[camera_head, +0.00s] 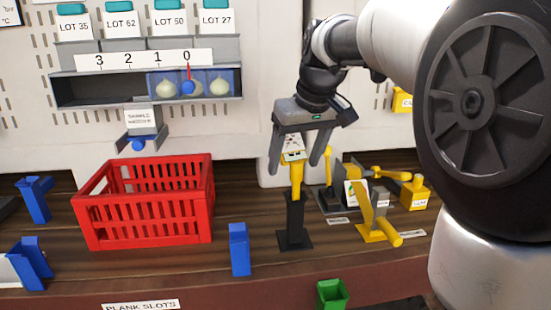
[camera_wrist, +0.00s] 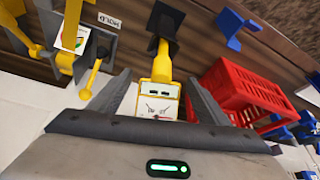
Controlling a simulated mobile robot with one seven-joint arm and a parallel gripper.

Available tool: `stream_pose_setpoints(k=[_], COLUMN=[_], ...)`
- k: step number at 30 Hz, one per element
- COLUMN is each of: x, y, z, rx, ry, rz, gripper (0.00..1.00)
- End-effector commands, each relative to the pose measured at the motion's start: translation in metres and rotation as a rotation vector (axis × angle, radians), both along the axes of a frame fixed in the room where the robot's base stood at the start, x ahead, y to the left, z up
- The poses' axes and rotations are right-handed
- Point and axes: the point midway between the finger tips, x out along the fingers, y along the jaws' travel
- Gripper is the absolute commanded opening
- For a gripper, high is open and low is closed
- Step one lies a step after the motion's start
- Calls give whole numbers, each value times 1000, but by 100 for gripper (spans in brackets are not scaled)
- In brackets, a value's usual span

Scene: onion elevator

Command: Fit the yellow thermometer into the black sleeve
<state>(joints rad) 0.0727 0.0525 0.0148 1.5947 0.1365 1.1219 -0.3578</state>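The yellow thermometer (camera_head: 296,176) stands upright with its white dial head at the top and its lower end in the black sleeve (camera_head: 293,222) on the bench. Its dial (camera_wrist: 158,106) faces the wrist camera, and the dark sleeve (camera_wrist: 163,24) shows beyond its yellow stem. How deep the stem sits is hidden. My gripper (camera_head: 294,167) is above and around the thermometer's head, pointing down. Its two fingers are spread on either side, with visible gaps, so it is open and not gripping.
A red crate (camera_head: 146,224) stands to the left of the sleeve. Yellow-and-grey fixtures (camera_head: 372,218) stand close on the right. A blue post (camera_head: 239,250) and a green bin (camera_head: 332,294) are in front. A shelf with onions (camera_head: 219,87) is on the back wall.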

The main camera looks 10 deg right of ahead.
Motion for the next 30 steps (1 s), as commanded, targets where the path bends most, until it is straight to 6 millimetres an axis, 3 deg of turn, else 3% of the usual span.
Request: stream_pose_setpoints(k=[5, 10, 24, 30], x=[0, -6, -47, -60], y=[0, -2, -13, -17], z=[1, 19, 122, 151], rx=[0, 0, 0, 0], ry=[0, -3, -3, -1], rz=[0, 0, -1, -1], gripper=[70, 70, 70, 70])
